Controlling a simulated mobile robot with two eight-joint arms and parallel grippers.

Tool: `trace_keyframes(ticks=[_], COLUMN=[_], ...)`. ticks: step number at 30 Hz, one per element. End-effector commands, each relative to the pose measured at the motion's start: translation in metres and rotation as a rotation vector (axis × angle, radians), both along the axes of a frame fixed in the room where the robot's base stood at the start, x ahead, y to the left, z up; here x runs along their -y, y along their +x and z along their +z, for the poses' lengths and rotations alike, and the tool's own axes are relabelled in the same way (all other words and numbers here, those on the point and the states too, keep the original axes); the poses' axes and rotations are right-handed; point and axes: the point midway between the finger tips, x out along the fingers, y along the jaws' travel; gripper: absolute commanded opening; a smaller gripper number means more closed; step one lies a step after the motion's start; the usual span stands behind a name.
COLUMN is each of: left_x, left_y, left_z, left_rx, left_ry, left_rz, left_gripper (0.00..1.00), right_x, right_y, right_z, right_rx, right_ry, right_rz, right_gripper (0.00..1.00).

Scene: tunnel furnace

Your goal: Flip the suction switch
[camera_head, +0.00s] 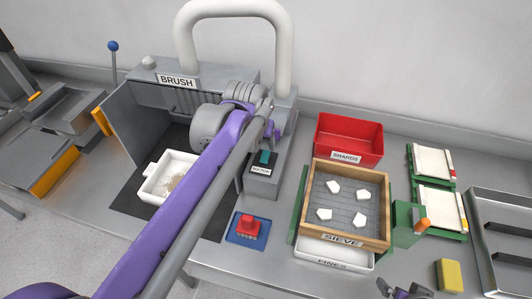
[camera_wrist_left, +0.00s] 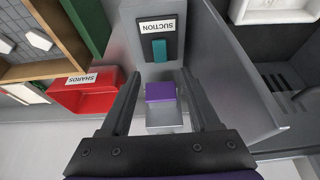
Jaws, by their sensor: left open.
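The suction switch is a teal rocker (camera_head: 264,157) on a dark plate with a SUCTION label, on the front of a grey housing. In the left wrist view the teal switch (camera_wrist_left: 159,49) appears upside down, just beyond my left fingertips. My left gripper (camera_head: 270,129) is behind and slightly above the switch in the head view, its fingers partly hidden by the arm. In the left wrist view the left gripper (camera_wrist_left: 160,75) is open, its fingers apart from the switch. My right gripper (camera_head: 400,291) is partly cut off at the bottom edge; its jaws are unclear.
A BRUSH machine with a thick white pipe (camera_head: 283,55) stands behind. A white tray (camera_head: 150,190) sits in its bay. A red SHARDS bin (camera_head: 349,130) and a wooden SIEVE frame (camera_head: 381,205) stand right.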

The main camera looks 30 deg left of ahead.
Motion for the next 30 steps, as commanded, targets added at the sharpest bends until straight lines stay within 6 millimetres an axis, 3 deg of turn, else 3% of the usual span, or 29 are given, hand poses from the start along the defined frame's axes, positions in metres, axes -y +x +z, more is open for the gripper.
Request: trace_keyframes(ticks=[9,15,27,30], left_x=[-0.005,-0.008,-0.008,-0.008], left_y=[0.022,0.032,0.035,0.035], left_z=[-0.057,-0.081,-0.089,-0.089], left_rx=[-0.001,0.0,0.0,0.0], left_ry=[0.0,0.0,0.0,0.0], left_rz=[-0.001,-0.001,-0.001,-0.001], left_gripper=[0.62,0.62,0.62,0.48], right_x=[0.0,0.0,0.0,0.0], right_y=[-0.003,-0.004,-0.004,-0.004], right_z=[-0.006,-0.009,-0.009,-0.009], right_rx=[-0.005,-0.007,-0.008,-0.008], right_ry=[0.0,0.0,0.0,0.0], right_rz=[0.0,0.0,0.0,0.0], right_gripper=[1.0,1.0,1.0,1.0])
